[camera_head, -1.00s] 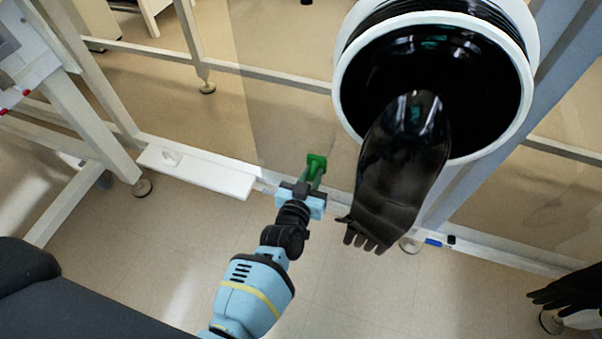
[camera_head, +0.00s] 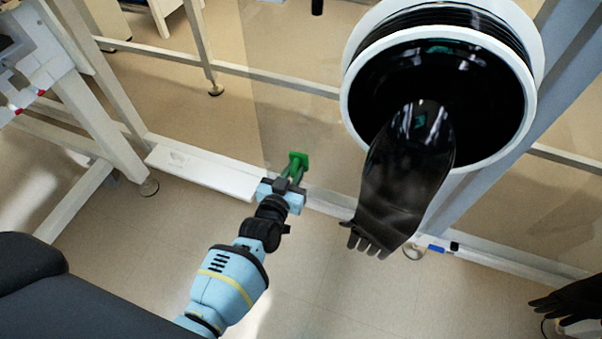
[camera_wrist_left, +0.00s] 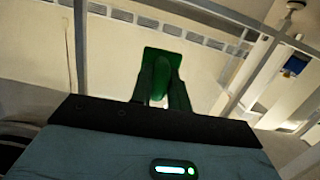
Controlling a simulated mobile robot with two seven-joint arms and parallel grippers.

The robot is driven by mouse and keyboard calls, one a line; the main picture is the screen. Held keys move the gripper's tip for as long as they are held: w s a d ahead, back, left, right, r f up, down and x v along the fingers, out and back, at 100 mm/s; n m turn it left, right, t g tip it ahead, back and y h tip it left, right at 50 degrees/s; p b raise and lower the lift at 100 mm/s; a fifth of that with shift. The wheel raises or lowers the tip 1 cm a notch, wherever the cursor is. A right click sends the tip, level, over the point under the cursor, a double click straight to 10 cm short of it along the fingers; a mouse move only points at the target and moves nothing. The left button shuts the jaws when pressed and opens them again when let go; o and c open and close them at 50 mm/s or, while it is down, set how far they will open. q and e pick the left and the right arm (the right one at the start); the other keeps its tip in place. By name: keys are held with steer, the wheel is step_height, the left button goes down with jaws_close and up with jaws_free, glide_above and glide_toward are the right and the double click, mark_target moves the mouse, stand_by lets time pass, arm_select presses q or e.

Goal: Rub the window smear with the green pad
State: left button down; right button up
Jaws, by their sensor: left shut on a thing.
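The green pad (camera_head: 298,161) is held upright at the tip of my left gripper (camera_head: 289,180), in front of the clear window panel (camera_head: 300,110). In the left wrist view the pad (camera_wrist_left: 172,58) is a green plate with a handle, and the fingers of my left gripper (camera_wrist_left: 160,98) are closed on that handle. The pad looks close to the pane, but I cannot tell whether it touches. I cannot make out the smear clearly in either view. My right gripper is not in view.
A white-rimmed glove port (camera_head: 350,115) with a hanging black glove (camera_head: 402,190) is right of the pad. A white ledge (camera_head: 200,172) runs along the panel's foot at left. A blue marker (camera_head: 436,248) lies on the rail. Another black glove (camera_head: 570,300) hangs at lower right.

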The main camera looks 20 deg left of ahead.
arm_select(q)
steer(key=shift+a, duration=0.75)
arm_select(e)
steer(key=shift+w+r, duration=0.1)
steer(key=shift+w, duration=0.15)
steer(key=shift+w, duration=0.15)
